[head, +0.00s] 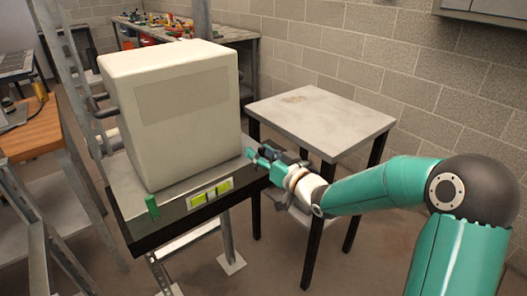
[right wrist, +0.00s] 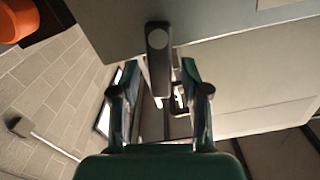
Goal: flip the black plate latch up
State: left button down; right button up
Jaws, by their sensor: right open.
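A white box-shaped heater (head: 172,110) stands on a dark base plate (head: 170,228). A green tab (head: 152,207) stands upright at the plate's front left corner. My right gripper (head: 262,160) is at the plate's right end, beside the heater's lower right corner. In the right wrist view, my open right gripper (right wrist: 160,75) has its fingers on either side of a dark latch-like lever (right wrist: 158,55) with a round end. I cannot tell whether a finger touches it. The gripper hides this part in the head view. My left gripper is not in view.
A small metal-topped table (head: 320,118) with black legs stands right of the heater, close to my right arm. A metal ladder frame (head: 75,85) stands to the left. A bench with coloured parts (head: 160,28) is behind.

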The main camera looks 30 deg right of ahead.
jog(key=shift+w, duration=0.15)
grip_shut()
jog(key=shift+a+f+b, duration=0.1)
jog(key=shift+f+b, duration=0.05)
jog(key=shift+b, duration=0.3)
jog(key=n+b, duration=0.2)
jog(key=b, duration=0.1)
jog(key=shift+a, duration=0.35)
jog(key=shift+a+n+b, duration=0.15)
jog(key=shift+n+b, duration=0.25)
jog(key=shift+b, duration=0.15)
jog(key=shift+r, duration=0.2)
grip_release()
